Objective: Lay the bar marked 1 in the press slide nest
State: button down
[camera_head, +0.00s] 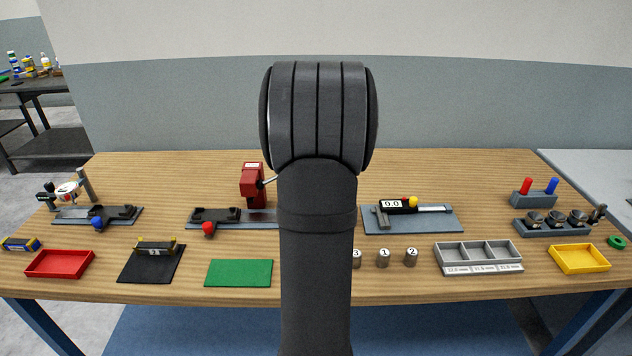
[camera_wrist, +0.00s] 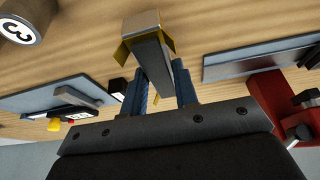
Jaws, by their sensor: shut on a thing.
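My gripper (camera_wrist: 158,84) shows in the wrist view with its blue-padded fingers shut on a grey metal bar (camera_wrist: 151,52) that has yellow end pieces. The bar is seen nearly end-on, and no number on it shows. My own arm hides the gripper and bar in the head view. The red press (camera_head: 252,186) stands left of my arm, behind a dark slide fixture (camera_head: 226,213) with a red knob; the nest cannot be made out clearly. The press also shows at right in the wrist view (camera_wrist: 268,98), apart from the held bar.
Another yellow-ended bar (camera_head: 155,247) rests on a black mat (camera_head: 134,272). Numbered cylinders (camera_head: 383,258), a caliper (camera_head: 412,207), a grey compartment tray (camera_head: 478,244) and a yellow tray (camera_head: 579,272) are on the right.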

jog(key=w+d+r, duration=0.7)
jog(key=w+d, duration=0.2)
jog(key=d, duration=0.3)
jog(key=w+a+f, duration=0.2)
jog(key=a, duration=0.1)
jog(key=w+a+f, duration=0.2)
jog(key=a, duration=0.1)
jog(key=w+a+f, duration=0.2)
jog(key=a, duration=0.1)
jog(key=shift+w+a+f, duration=0.2)
jog(key=shift+w, duration=0.05)
jog(key=shift+f, duration=1.95)
jog(key=shift+f, duration=0.1)
jog(key=c, duration=1.1)
grip_release()
